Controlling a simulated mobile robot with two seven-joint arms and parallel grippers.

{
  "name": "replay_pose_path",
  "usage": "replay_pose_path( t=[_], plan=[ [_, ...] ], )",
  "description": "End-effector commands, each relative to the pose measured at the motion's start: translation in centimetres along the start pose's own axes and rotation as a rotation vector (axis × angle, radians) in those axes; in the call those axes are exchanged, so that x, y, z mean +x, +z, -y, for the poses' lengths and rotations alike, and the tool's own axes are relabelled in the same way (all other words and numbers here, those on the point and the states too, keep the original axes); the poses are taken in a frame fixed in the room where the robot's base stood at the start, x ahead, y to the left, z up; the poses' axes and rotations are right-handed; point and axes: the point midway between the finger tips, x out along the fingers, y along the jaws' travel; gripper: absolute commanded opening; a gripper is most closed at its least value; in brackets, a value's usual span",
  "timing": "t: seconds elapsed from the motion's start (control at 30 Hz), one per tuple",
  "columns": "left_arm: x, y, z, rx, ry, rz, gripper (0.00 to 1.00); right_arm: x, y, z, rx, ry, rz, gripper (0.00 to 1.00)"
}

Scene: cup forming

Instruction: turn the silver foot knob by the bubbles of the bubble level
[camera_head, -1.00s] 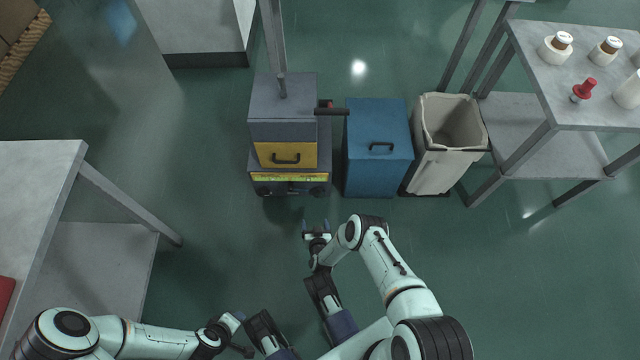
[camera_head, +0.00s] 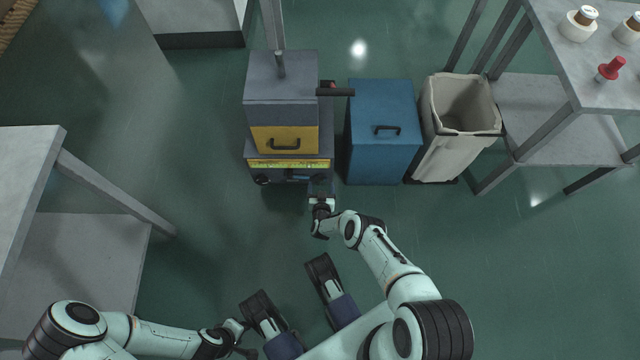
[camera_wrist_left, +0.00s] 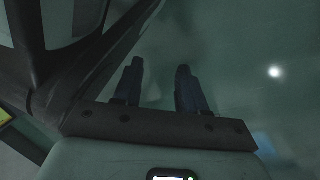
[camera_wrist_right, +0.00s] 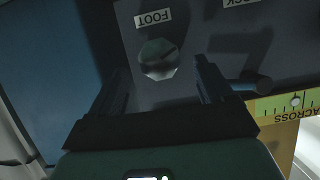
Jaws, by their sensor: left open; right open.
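The silver foot knob (camera_wrist_right: 158,58) shows in the right wrist view, under an upside-down FOOT label (camera_wrist_right: 153,18) on a dark grey panel. My right gripper (camera_wrist_right: 160,72) is open, its fingers to either side of the knob in the picture; I cannot tell whether the knob is within their reach. In the head view this gripper (camera_head: 321,188) is at the machine's lower right front and hides the knob. The yellow-green bubble level (camera_head: 288,163) runs across the front; its ACROSS part (camera_wrist_right: 295,103) shows one vial. My left gripper (camera_wrist_left: 160,85) is open and empty, above the floor.
The machine has a yellow drawer (camera_head: 284,139) above the level and a dark knob (camera_head: 262,180) at its front left. A blue bin (camera_head: 383,140) stands close on the right, then a beige bin (camera_head: 455,140). Floor in front is clear.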

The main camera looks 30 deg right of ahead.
Motion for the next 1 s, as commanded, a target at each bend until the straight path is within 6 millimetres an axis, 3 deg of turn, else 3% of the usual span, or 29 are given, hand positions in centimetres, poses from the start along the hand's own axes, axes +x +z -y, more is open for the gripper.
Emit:
replay_pose_path(
  t=[0.1, 0.3, 0.67, 0.7, 0.87, 1.0],
  plan=[
    [1.3, 1.6, 1.3, -0.019, -0.026, 0.060, 0.41, 1.5, 0.2, 0.0, 0.000, 0.000, -0.001, 0.80],
    [2.1, 3.4, 2.7, -0.038, -0.053, 0.123, 0.41, 2.8, 0.0, 0.1, 0.000, 0.000, -0.002, 0.80],
    [2.1, 3.9, 3.0, -0.043, -0.061, 0.141, 0.41, 3.0, -0.1, 0.1, 0.000, -0.001, 0.000, 0.80],
    [2.1, 3.9, 3.0, -0.043, -0.061, 0.141, 0.41, 3.0, -0.1, 0.1, 0.000, -0.001, 0.000, 0.77],
    [2.1, 3.9, 3.0, -0.042, -0.060, 0.140, 0.41, 3.0, -0.1, 0.1, 0.000, -0.001, 0.000, 0.25],
    [2.1, 3.9, 3.0, -0.042, -0.060, 0.139, 0.41, 3.0, -0.1, 0.1, 0.005, -0.004, 0.000, 0.24]
  ],
)
